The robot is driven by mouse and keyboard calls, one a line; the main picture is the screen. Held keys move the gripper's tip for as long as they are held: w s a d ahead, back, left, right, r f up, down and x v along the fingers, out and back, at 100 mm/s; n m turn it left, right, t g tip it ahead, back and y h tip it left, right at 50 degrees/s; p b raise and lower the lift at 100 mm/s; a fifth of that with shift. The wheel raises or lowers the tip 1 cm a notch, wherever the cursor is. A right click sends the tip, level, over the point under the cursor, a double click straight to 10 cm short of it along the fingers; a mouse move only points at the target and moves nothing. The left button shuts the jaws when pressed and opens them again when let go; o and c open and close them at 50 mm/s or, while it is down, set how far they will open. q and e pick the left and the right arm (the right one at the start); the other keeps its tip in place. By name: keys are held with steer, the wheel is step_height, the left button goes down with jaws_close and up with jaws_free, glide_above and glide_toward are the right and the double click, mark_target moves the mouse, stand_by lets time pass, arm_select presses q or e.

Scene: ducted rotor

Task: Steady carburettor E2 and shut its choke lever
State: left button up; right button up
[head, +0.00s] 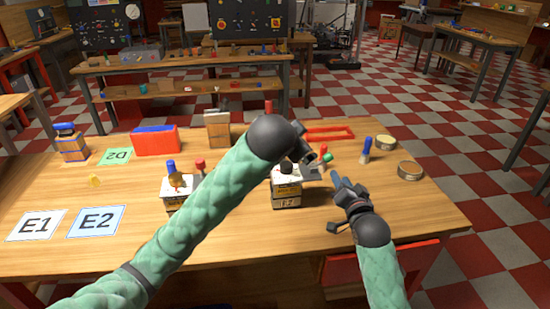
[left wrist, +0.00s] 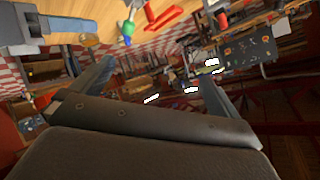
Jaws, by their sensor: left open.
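A white block-shaped carburettor (head: 286,190) with a dark top stands upright on the table; its front label seems to read E2.
Cards E1 (head: 36,225) and E2 (head: 97,221) lie at the left. A red box (head: 155,141), a red tray (head: 330,133), a blue-handled tool (head: 366,148) and a round tin (head: 409,170) stand around.

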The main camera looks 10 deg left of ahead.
arm_select(q)
steer(key=w+d+r+m, duration=0.2)
steer(key=w+r+m, duration=0.1)
steer(key=w+r, duration=0.2)
steer(key=m+g+y, duration=0.1)
steer(key=g+y, duration=0.2)
steer(key=g, duration=0.7)
glide_above(275, 175)
steer(key=w, duration=0.2)
steer(key=f, duration=1.7)
steer(key=shift+a+f, duration=0.1)
steer(key=shift+a, duration=0.2)
steer(key=shift+s+f+g, duration=0.2)
steer(key=shift+f+g, duration=0.05)
steer(key=shift+g, duration=0.15)
steer(key=shift+s+d+f+m+g+h, duration=0.1)
steer(key=shift+s+d+m+g+h, duration=0.1)
steer(key=shift+s, duration=0.2)
steer(key=shift+s+d+m+g+h, duration=0.1)
steer(key=shift+s+m+g+h, duration=0.1)
steer(key=shift+s, duration=0.15)
steer(key=shift+f, duration=3.85)
steer(key=shift+c, duration=0.4)
steer(key=c, duration=1)
